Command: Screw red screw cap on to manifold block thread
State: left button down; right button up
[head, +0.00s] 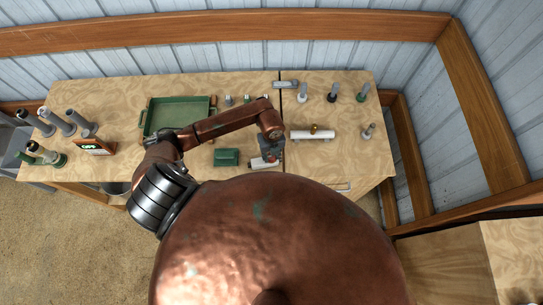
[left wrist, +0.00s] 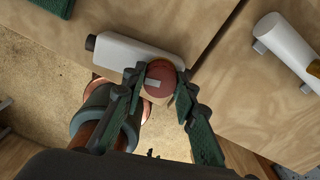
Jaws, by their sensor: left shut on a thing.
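The red screw cap (left wrist: 160,76) shows in the left wrist view between the two dark green fingers of my left gripper (left wrist: 162,88), which is shut on it. The cap overlaps the right end of a white manifold block (left wrist: 125,52) with a black end piece. I cannot tell whether the cap touches the thread, which is hidden beneath it. In the head view my left gripper (head: 268,153) is over this white block (head: 262,164) near the table's front edge, and the cap is hidden there. My right gripper is not in view.
Another white block (head: 312,134) with a brass-coloured cap lies to the right. A green tray (head: 146,118) and a green box (head: 226,157) are to the left. Bare tabletop (head: 335,165) lies at the front right.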

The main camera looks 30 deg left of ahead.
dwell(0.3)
pick_arm(q)
jog(key=m+b, duration=0.2)
jog(key=m, duration=0.1)
jog(key=shift+w+a+f, duration=0.1)
jog(key=shift+f, duration=0.15)
jog(key=c, duration=1.5)
grip_release()
jog(key=shift+r, duration=0.2)
jog(key=shift+r, duration=0.3)
notch_tip(320, 180, up, 12)
jog(key=shift+f, duration=0.25)
